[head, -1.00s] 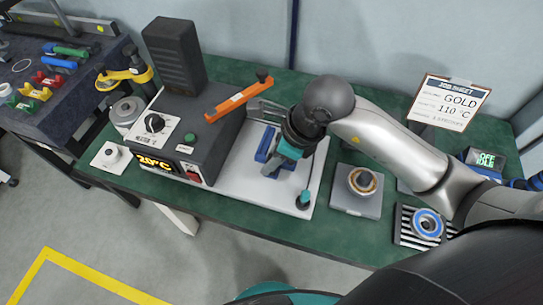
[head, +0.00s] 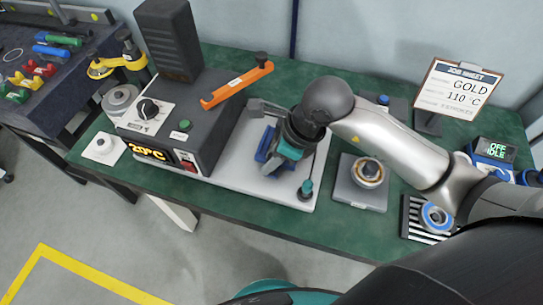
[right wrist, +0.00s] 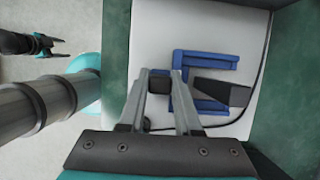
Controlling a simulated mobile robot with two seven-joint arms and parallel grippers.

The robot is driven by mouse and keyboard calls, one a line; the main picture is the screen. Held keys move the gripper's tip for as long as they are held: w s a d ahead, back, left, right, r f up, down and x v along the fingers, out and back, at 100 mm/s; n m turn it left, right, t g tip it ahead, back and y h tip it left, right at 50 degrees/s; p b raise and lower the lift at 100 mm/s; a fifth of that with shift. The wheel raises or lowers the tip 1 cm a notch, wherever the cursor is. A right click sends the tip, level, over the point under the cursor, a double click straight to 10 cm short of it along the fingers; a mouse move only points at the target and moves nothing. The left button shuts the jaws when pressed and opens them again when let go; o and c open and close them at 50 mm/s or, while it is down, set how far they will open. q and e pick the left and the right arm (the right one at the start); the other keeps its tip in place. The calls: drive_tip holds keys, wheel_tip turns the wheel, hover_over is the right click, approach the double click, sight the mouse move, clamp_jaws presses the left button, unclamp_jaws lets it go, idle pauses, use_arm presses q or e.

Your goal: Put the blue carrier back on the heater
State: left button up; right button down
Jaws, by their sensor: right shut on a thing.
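The blue carrier (right wrist: 207,57) is a blue C-shaped frame over the white plate in the right wrist view. In the head view the carrier (head: 264,144) shows beside my right gripper (head: 287,160). The right gripper's fingers (right wrist: 160,88) are shut on a part of the carrier, with a dark block between them. The heater (head: 185,120) is a dark box with a knob and a 20°C display, left of the gripper. A dark bar (right wrist: 222,93) reaches into the carrier's open side. My left gripper (right wrist: 48,45) is small at the upper left of the right wrist view.
The white base plate (head: 245,181) lies right of the heater on the green table (head: 345,235). An orange bar (head: 237,86) sits atop the heater. A teal-topped post (head: 306,189) stands at the plate's front right. A grey block with a ring (head: 362,190) stands further right.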

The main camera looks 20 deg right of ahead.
drive_tip(key=shift+f+b, duration=0.55)
idle(0.5)
drive_tip(key=c, duration=0.5)
unclamp_jaws()
wheel_tip(320, 180, up, 11)
drive_tip(key=p, duration=0.8)
drive_tip(key=shift+p, duration=0.35)
